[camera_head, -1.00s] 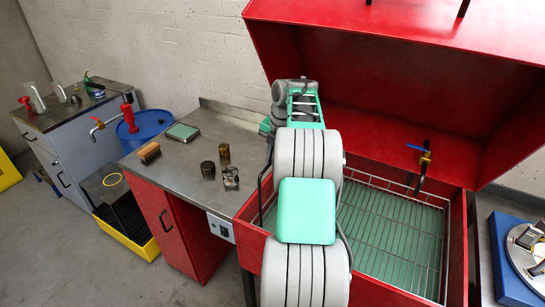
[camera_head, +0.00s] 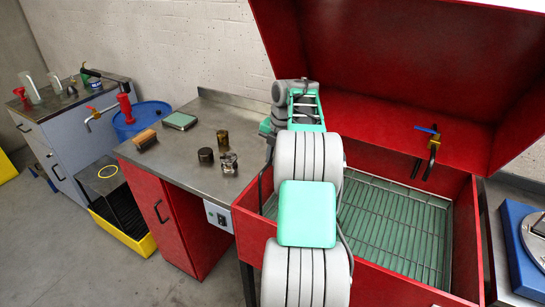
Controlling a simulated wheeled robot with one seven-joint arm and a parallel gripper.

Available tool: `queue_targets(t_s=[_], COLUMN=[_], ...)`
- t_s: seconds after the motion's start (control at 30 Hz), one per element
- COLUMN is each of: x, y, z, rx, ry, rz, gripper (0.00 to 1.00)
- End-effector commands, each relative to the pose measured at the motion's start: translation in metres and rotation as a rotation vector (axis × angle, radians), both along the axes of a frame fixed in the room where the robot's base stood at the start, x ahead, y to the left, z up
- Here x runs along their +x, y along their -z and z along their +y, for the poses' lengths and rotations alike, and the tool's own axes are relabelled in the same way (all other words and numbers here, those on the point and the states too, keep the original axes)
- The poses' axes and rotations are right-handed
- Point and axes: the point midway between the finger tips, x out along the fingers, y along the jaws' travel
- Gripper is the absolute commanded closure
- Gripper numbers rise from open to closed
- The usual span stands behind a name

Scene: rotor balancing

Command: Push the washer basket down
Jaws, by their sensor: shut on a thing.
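The washer basket (camera_head: 400,230), a wire grid with a wire rim, sits inside the red washer tank (camera_head: 463,235). Its rim is below the tank's top edge, and green shows through its wires. My arm stands in front of the tank's left part and hides the left side of the basket. My gripper is hidden behind my arm, so its jaws and any contact with the basket cannot be seen.
The red lid (camera_head: 400,80) stands open over the tank. A tap with a blue handle (camera_head: 427,130) is at the tank's back. A steel bench (camera_head: 185,165) on the left holds a brush (camera_head: 145,139), a scale (camera_head: 180,120) and small metal parts. A blue plate (camera_head: 520,250) lies right.

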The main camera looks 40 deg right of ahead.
Motion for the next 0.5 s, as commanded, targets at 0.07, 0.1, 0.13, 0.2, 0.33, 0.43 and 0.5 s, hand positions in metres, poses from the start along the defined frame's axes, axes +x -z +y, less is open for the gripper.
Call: queue_targets(t_s=[0.07, 0.1, 0.13, 0.2, 0.33, 0.43, 0.5], x=[-0.004, -0.004, -0.004, -0.004, -0.004, -0.004, -0.004], y=[0.041, 0.050, 0.056, 0.070, 0.091, 0.100, 0.103], z=[0.002, 0.002, 0.002, 0.002, 0.001, 0.001, 0.001], rx=[0.012, 0.012, 0.012, 0.011, 0.010, 0.009, 0.008], ry=[0.002, 0.002, 0.001, 0.000, 0.000, 0.000, 0.001], rz=[0.016, 0.017, 0.016, 0.015, 0.015, 0.014, 0.014], gripper=[1.00, 1.00, 1.00, 1.00, 1.00, 1.00, 1.00])
